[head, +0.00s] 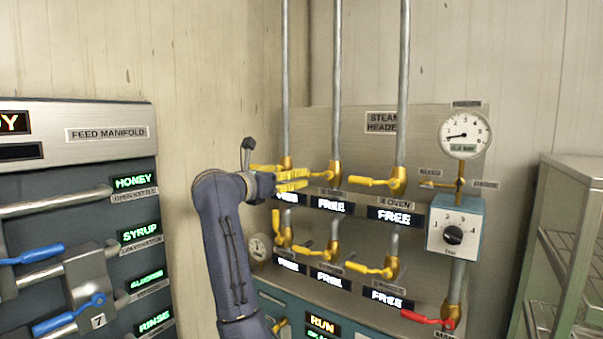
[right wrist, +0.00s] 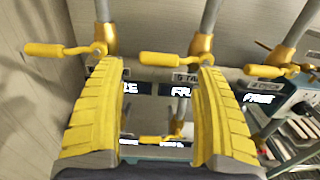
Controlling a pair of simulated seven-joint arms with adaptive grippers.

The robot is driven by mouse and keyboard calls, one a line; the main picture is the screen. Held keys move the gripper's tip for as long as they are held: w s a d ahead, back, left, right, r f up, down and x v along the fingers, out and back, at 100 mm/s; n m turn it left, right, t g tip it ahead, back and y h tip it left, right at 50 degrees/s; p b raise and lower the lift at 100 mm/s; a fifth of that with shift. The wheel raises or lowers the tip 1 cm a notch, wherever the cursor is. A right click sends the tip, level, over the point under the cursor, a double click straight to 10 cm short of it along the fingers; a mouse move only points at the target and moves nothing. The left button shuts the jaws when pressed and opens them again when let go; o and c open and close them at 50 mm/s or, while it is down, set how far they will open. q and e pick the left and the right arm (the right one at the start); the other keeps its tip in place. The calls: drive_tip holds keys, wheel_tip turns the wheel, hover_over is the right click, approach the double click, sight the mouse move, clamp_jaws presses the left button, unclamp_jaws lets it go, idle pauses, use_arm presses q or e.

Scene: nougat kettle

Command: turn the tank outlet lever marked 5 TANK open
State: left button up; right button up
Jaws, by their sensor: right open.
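The 5 TANK lever (head: 316,173) is the middle one in the upper row of the steam header, a yellow handle on a brass valve. It points left, roughly level, across its vertical pipe. In the right wrist view the lever (right wrist: 165,60) lies just beyond the gap between the fingertips, with its label, partly hidden, below it. My right gripper (head: 302,180) is open and empty, with its yellow fingers close to the lever's left end. I cannot tell whether they touch. My left gripper is not in view.
Similar yellow levers sit left (right wrist: 62,50) and right (head: 372,181), with a lower row (head: 368,268) beneath. A red lever (head: 428,318) is at lower right. A pressure gauge (head: 465,134) and dial box (head: 455,232) stand right. The feed manifold (head: 110,150) is at left.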

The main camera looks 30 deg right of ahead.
drive_tip(key=shift+x, duration=3.6)
clamp_jaws()
drive_tip(key=shift+d, duration=0.1)
drive_tip(key=shift+s+r, duration=0.1)
